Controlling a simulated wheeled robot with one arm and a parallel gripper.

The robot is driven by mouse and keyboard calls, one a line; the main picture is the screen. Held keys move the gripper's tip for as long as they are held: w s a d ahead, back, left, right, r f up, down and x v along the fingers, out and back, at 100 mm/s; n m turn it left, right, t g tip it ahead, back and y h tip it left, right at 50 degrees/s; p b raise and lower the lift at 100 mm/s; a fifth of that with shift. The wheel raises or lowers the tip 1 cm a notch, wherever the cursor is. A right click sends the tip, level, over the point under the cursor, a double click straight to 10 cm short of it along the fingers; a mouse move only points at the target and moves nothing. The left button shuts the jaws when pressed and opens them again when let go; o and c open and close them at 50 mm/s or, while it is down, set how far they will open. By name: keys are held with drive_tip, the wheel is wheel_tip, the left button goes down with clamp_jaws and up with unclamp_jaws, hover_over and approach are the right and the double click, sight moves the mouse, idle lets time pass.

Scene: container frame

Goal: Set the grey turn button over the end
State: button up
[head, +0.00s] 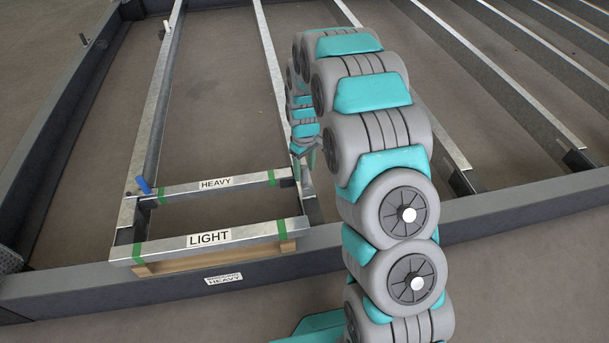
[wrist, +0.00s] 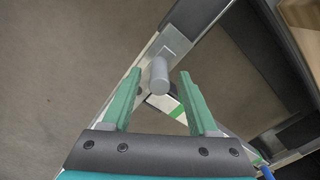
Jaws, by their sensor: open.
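The grey turn button (wrist: 160,75) shows in the wrist view as a grey cylindrical peg standing by a bright metal plate on a rail. My gripper (wrist: 161,82) is open, with one green finger on each side of the peg. The peg appears between the fingertips; I cannot tell whether either finger touches it. In the head view my gripper (head: 309,165) is partly hidden by my arm, at the right end of the beam labelled HEAVY (head: 216,183). The button itself cannot be made out there.
A beam labelled LIGHT (head: 209,239) lies in front, with green bands near its ends. A blue handle (head: 143,185) stands at the left end of the HEAVY beam. Long metal rails (head: 270,60) run away to the back. Open floor lies between them.

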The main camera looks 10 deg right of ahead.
drive_tip(key=shift+f, duration=1.5)
clamp_jaws()
